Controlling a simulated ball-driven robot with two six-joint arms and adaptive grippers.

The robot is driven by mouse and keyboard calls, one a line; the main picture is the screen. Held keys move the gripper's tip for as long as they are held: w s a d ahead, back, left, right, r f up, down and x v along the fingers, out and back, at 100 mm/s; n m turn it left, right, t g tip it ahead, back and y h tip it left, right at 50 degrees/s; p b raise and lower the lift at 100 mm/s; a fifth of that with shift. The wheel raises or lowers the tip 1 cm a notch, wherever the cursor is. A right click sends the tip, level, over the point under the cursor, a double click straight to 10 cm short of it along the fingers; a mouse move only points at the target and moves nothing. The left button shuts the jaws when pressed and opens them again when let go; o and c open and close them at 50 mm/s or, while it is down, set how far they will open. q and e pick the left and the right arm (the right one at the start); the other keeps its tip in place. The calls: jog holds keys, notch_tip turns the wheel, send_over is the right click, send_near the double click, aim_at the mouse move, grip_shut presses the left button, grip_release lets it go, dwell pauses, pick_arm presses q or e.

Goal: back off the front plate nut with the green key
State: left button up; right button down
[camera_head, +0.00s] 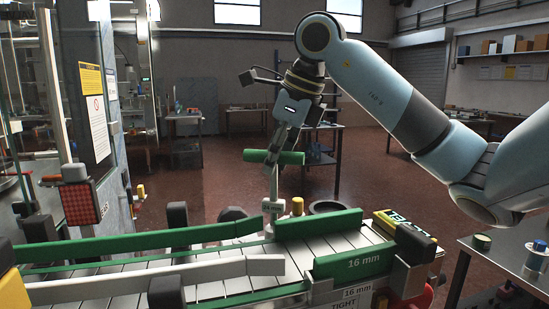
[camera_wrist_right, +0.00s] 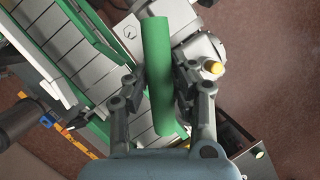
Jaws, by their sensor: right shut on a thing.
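The green key has a green crossbar handle (camera_head: 289,158) and a pale shaft (camera_head: 274,186) that runs down to the conveyor's far edge. My right gripper (camera_head: 277,152) is shut on the handle, with the shaft hanging roughly upright below it. In the right wrist view the handle (camera_wrist_right: 158,45) lies between the two fingers (camera_wrist_right: 159,78). My left gripper is out of view.
A yellow knob (camera_head: 297,206) is close to the shaft. A side table (camera_head: 505,262) stands at the right.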

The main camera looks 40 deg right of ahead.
jog(key=shift+f, duration=0.25)
jog(key=shift+n+y+b, duration=0.3)
jog(key=shift+n+b, duration=0.25)
jog(key=shift+n, duration=0.25)
jog(key=shift+n+g+y+b, duration=0.3)
jog(key=shift+n, duration=0.5)
jog(key=shift+n, duration=0.5)
jog(key=shift+n+g+y+b, duration=0.35)
jog(key=shift+n+y, duration=0.15)
jog(key=shift+n, duration=0.6)
